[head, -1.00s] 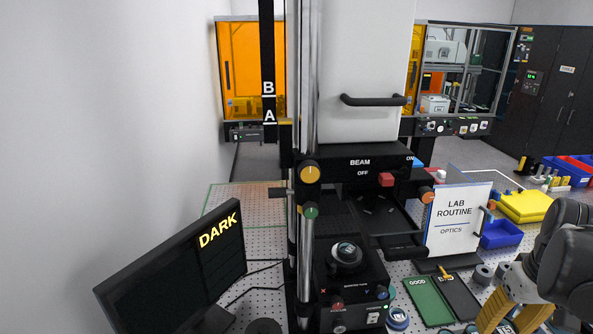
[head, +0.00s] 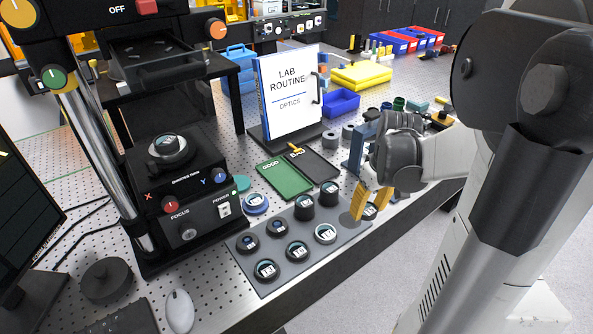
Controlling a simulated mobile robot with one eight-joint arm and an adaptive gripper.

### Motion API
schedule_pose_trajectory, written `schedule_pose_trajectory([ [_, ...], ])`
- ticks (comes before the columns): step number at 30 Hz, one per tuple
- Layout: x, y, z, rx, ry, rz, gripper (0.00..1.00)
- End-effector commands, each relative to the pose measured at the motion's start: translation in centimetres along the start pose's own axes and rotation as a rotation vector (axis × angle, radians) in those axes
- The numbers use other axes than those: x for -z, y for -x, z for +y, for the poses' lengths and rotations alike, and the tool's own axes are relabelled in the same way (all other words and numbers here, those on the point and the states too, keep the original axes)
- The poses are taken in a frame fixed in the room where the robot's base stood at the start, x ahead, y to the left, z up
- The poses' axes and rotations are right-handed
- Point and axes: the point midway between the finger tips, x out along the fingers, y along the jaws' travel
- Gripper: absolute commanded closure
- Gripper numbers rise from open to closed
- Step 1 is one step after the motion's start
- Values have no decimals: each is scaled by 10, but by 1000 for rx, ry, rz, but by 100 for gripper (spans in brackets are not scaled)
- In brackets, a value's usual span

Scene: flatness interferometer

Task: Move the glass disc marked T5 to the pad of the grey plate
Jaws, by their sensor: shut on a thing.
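My gripper (head: 371,206) is at the right end of the grey plate, its yellow fingers pointing down. It is shut on a small dark-rimmed glass disc (head: 370,212), partly hidden by the fingers; its mark is too small to read. The grey plate (head: 283,273) lies along the bench's front edge. I cannot tell for sure which is marked T5. A bare round spot (head: 347,219) shows left of the fingers.
A green GOOD tray (head: 284,180) and a black BAD tray (head: 318,164) lie behind the plate. The instrument stage (head: 180,170) stands to the left, with a disc on top. The LAB ROUTINE board (head: 290,95) stands behind the trays. A mouse (head: 179,311) lies at front left.

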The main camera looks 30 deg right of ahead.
Motion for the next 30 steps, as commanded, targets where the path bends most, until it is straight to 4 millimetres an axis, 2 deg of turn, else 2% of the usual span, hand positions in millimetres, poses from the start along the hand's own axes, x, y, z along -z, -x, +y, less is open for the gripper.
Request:
schedule_pose_trajectory([
  [1,11,-13,-3,0,5,0,84],
  [3,23,-22,-6,0,4,0,84],
  [9,41,-34,-10,0,1,-1,84],
  [13,41,-45,-10,0,-1,-1,84],
  [19,37,-75,-10,0,-1,0,84],
  [30,36,-78,-10,0,-1,0,84],
])
